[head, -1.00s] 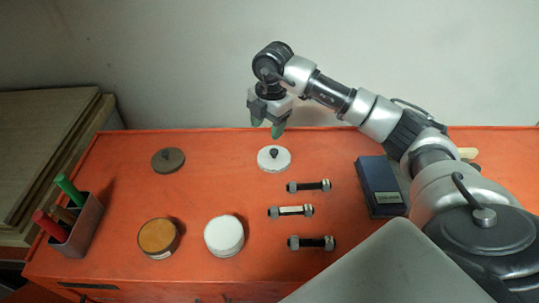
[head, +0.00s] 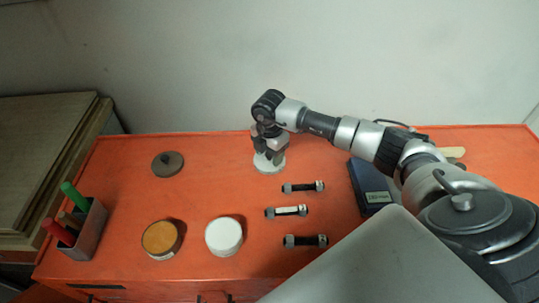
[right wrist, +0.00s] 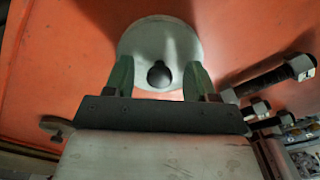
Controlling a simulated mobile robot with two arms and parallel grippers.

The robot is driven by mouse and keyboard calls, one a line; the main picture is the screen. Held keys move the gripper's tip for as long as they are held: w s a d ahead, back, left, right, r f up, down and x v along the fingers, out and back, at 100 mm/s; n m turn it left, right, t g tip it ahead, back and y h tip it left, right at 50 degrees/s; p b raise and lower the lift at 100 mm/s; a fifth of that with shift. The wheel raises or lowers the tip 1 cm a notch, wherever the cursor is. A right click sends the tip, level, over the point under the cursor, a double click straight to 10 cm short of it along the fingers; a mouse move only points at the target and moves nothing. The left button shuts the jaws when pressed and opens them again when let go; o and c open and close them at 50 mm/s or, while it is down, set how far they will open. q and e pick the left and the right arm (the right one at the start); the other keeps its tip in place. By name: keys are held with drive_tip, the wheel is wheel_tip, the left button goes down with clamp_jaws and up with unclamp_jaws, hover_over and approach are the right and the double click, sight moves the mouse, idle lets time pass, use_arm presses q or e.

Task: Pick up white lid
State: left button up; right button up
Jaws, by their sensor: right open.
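The white lid (head: 268,168) lies flat on the orange cabinet top, and its upper part is hidden behind my right gripper (head: 270,153) in the head view. In the right wrist view the lid (right wrist: 160,40) has a dark round knob (right wrist: 159,75). My right gripper (right wrist: 160,80) is open, with one green finger on each side of the knob. I cannot tell whether the fingers touch the lid. My left gripper is not in view.
A brown lid (head: 167,164) lies to the left. A jar with orange contents (head: 160,238) and a white round jar (head: 223,236) stand in front. Several bolts (head: 302,187) lie right of them. A dark blue box (head: 371,186) is at right, a marker holder (head: 88,230) at left.

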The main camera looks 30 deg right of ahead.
drive_tip(key=shift+f, duration=0.1)
drive_tip(key=c, duration=1)
